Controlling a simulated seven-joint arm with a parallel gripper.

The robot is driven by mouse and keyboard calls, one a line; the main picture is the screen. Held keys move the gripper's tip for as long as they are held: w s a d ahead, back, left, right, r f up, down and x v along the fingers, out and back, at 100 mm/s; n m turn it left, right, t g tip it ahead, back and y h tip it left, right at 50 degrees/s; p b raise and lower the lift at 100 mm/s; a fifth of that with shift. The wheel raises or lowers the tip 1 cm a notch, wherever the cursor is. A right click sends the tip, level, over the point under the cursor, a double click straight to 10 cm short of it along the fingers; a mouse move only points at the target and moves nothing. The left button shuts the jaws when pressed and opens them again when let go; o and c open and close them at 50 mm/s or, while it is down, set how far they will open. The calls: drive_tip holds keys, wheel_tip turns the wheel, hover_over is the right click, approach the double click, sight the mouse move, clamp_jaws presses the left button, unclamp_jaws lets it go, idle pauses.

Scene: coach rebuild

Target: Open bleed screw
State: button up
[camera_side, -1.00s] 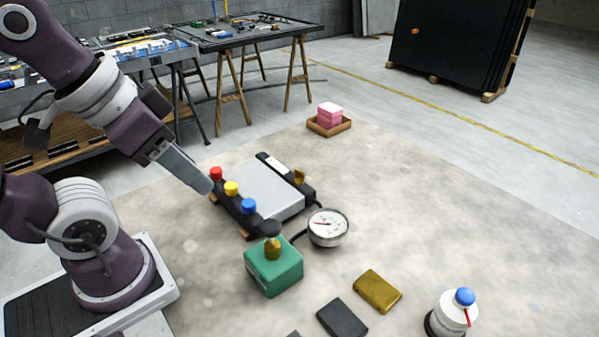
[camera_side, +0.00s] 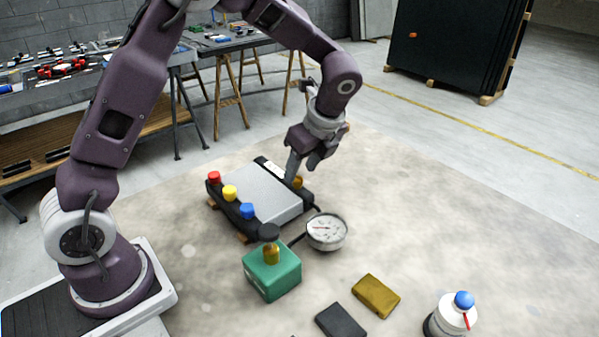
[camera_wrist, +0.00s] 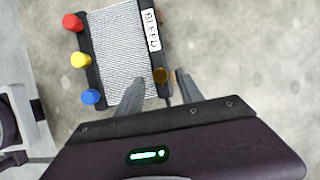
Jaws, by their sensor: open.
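The brass bleed screw (camera_side: 297,182) stands on the right black end tank of the radiator, near a white label; the label reads BLEED in the wrist view. The screw also shows in the wrist view (camera_wrist: 160,75), lying between my two fingertips. My gripper (camera_side: 293,172) points down at the screw, and its near finger partly covers that area in the side view. In the wrist view my gripper (camera_wrist: 158,85) is open, one finger over the radiator core and one just off its right edge. I cannot tell whether a finger touches the screw.
The radiator (camera_side: 262,190) carries red, yellow and blue caps on its left tank. A pressure gauge (camera_side: 327,231) and a green block (camera_side: 272,272) with a brass fitting stand in front.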

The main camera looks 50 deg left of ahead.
sight(298, 180)
drive_tip(key=shift+x, duration=1.2)
clamp_jaws()
